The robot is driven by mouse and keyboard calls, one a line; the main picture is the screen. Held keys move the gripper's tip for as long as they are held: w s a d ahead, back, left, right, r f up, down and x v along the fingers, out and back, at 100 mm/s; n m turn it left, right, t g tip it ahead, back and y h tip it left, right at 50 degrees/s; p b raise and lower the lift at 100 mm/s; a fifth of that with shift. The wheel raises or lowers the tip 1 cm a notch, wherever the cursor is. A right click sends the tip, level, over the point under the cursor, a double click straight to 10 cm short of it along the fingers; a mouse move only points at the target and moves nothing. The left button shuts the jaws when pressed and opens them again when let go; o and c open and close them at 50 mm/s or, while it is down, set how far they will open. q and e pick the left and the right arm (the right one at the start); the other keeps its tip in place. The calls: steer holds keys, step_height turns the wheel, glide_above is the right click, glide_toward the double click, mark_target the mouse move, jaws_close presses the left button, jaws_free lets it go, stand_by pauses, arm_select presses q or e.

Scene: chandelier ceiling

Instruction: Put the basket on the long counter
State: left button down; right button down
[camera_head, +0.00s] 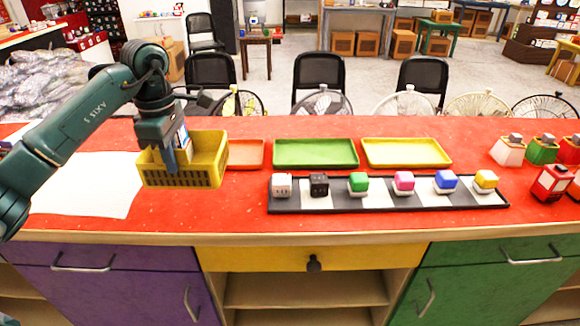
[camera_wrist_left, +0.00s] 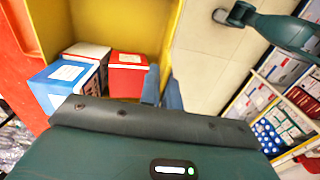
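The yellow basket (camera_head: 207,169) is at the left part of the long red counter (camera_head: 240,215) in the head view, in front of an orange tray. My left gripper (camera_head: 180,158) reaches down to its front wall. In the left wrist view, the blue fingers (camera_wrist_left: 161,92) stand close together, one on each side of the basket wall (camera_wrist_left: 168,35), shut on it. Inside are a blue box (camera_wrist_left: 58,80), a red box (camera_wrist_left: 126,76) and others with white tops. Pale floor shows beside the basket there, so it seems held up. My right gripper is not in view.
A white sheet (camera_head: 85,185) lies on the counter to the left. Green (camera_head: 315,153) and yellow (camera_head: 405,152) trays stand to the right, behind a dark strip (camera_head: 330,207) with several coloured cubes. The counter's front strip is clear. Chairs stand beyond.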

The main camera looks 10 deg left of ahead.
mark_target(180, 188)
arm_select(q)
step_height(180, 188, down, 10)
steer(key=shift+r, duration=0.1)
steer(key=shift+f, duration=0.2)
steer(key=c, duration=1.6)
jaws_free()
